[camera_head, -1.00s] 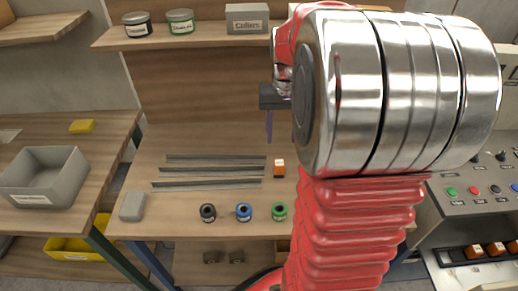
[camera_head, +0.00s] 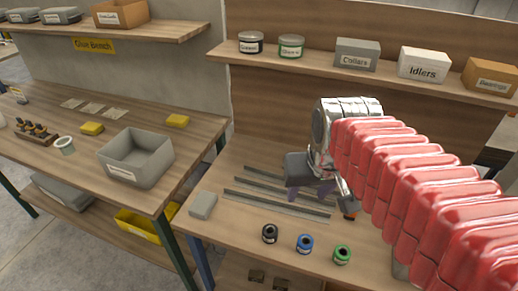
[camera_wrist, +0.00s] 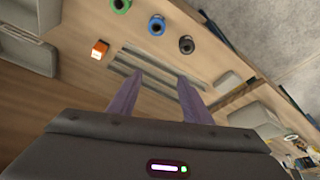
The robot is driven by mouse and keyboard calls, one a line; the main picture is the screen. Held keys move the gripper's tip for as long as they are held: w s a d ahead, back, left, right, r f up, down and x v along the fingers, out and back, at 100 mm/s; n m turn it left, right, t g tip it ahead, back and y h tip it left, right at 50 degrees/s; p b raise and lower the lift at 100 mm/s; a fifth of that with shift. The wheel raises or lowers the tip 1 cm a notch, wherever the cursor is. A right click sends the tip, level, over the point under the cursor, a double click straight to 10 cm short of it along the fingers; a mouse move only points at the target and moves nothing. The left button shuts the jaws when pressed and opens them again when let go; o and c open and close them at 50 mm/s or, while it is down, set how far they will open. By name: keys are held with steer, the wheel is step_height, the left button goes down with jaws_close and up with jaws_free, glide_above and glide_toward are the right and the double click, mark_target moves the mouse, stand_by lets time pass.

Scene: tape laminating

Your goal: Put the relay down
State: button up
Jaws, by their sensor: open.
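The relay, a small orange block with a pale label (camera_wrist: 99,49), sits on the wooden bench beside the grey rails in the wrist view. In the head view only a bit of the relay (camera_head: 349,216) shows; my arm hides the rest. My gripper (camera_wrist: 160,78) has two purple fingers spread apart with nothing between them. In the head view my gripper (camera_head: 311,192) hangs over the right part of the rails, to the left of the relay and apart from it.
Several grey rails (camera_head: 275,205) lie on the bench, with black (camera_head: 269,233), blue (camera_head: 304,243) and green (camera_head: 342,254) spools in front. A grey block (camera_head: 203,205) is at the left. A side table holds a grey bin (camera_head: 136,157). A shelf with labelled boxes (camera_head: 357,54) runs behind.

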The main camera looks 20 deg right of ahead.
steer(key=s+a+n+t, duration=0.1)
steer(key=s+a+n, duration=0.1)
steer(key=s+a, duration=0.2)
steer(key=shift+a+f+t+y, duration=0.25)
steer(key=shift+a+t+y, duration=0.05)
steer(key=shift+a, duration=0.45)
steer(key=shift+o, duration=0.3)
